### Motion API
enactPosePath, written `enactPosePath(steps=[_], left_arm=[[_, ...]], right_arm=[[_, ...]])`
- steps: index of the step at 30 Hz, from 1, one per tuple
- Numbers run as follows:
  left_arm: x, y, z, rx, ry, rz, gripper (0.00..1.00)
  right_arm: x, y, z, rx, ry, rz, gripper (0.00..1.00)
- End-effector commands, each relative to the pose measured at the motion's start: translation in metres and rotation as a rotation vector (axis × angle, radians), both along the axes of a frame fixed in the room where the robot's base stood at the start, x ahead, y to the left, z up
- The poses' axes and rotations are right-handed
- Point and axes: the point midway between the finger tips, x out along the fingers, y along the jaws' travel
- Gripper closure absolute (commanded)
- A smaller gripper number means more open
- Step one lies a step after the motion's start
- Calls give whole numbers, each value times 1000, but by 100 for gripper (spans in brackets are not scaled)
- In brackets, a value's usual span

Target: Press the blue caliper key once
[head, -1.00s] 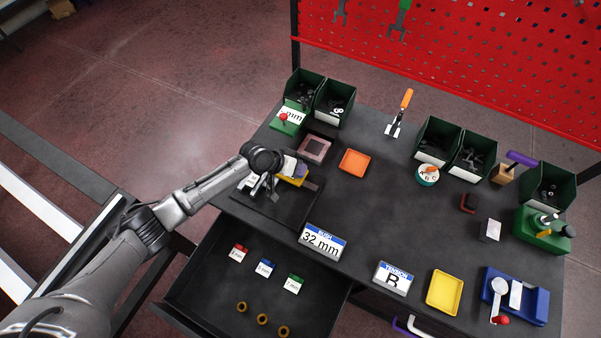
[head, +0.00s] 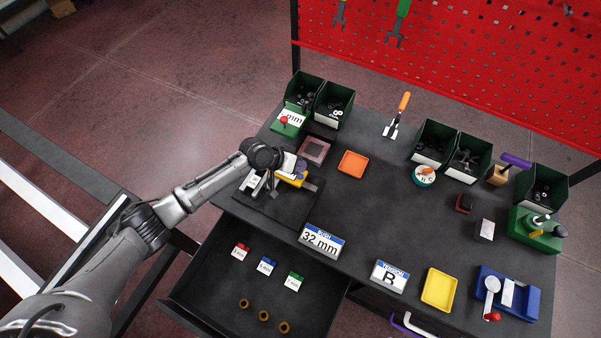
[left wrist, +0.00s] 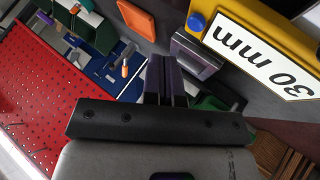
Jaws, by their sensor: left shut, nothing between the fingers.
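The yellow caliper (head: 291,180) lies on a dark mat (head: 257,205) at the table's left, partly hidden by my left arm. In the left wrist view, its yellow body (left wrist: 243,14) fills the upper right, with a white display reading 30 mm (left wrist: 262,52). The round blue key (left wrist: 197,21) sits at the display's corner. My left gripper (left wrist: 162,62) is shut and empty. Its fingertips show below and left of the blue key, apart from it in the picture. In the head view the left gripper (head: 262,187) is beside the caliper, mostly hidden under the wrist.
A grey caliper-jaw-like block (left wrist: 197,55) is close to the fingertips. An open drawer (head: 215,290) in front holds colored tags and brass rings. A 32 mm sign (head: 322,241) stands right of the mat. An orange tray (head: 352,162) and a pink-framed block (head: 315,150) lie behind it.

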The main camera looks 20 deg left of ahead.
Motion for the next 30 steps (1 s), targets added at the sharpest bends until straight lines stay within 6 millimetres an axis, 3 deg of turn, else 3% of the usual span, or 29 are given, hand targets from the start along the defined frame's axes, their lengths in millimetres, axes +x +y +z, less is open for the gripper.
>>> enactPosePath(steps=[1,9,30], left_arm=[[0,0,10,0,0,0,100],[0,0,32,0,1,-1,100],[0,0,31,0,0,0,100]], right_arm=[[0,0,10,-1,0,1,57],[0,-1,29,-2,0,2,57],[0,3,29,8,-1,-6,57]])
